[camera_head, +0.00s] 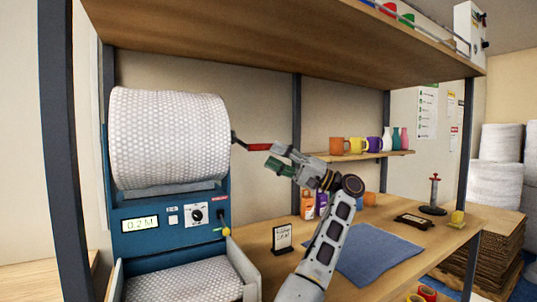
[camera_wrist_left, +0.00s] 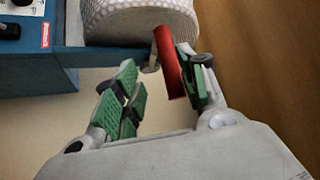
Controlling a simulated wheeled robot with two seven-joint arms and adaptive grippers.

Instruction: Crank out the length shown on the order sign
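A blue dispenser (camera_head: 150,262) carries a large roll of bubble wrap (camera_head: 170,138). Its display (camera_head: 140,224) reads 0.2 M. A crank with a red handle (camera_head: 260,147) sticks out to the right of the roll. My left gripper (camera_head: 280,158) is at the handle's free end. In the left wrist view its green fingers (camera_wrist_left: 158,88) are apart, and the red handle (camera_wrist_left: 168,62) lies between them, close to the right-hand finger. A small order sign (camera_head: 283,238) stands on the bench; its writing is too small to read. My right gripper is not in view.
Bubble wrap (camera_head: 185,284) lies in the tray below the dispenser. A blue cloth (camera_head: 375,252), a dark tray-like item (camera_head: 413,221) and a red-topped stand (camera_head: 434,195) are on the bench (camera_head: 455,237). Mugs and vases (camera_head: 372,144) stand on a small shelf behind.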

